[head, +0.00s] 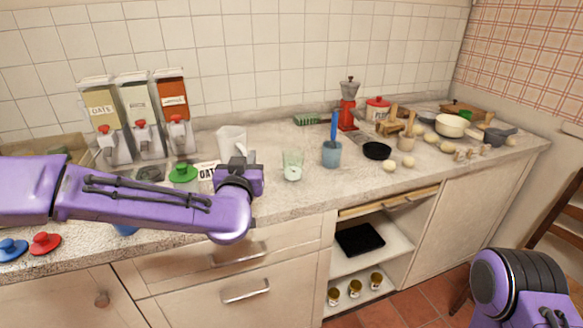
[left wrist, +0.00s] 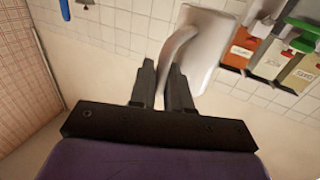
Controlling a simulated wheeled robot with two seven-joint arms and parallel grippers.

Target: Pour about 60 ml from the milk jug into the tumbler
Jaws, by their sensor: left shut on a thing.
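The milk jug (head: 230,138) is white and is held above the back part of the worktop, left of the tumbler. In the left wrist view the jug (left wrist: 203,48) shows its curved handle between my fingers. My left gripper (left wrist: 162,80) is shut on that handle; in the head view the gripper (head: 242,158) is partly hidden by my wrist. The tumbler (head: 292,165) is clear glass and stands upright on the worktop, right of the jug and apart from it. Something pale shows low in it, perhaps milk. My right gripper is out of view.
Worktop around the tumbler is clear.

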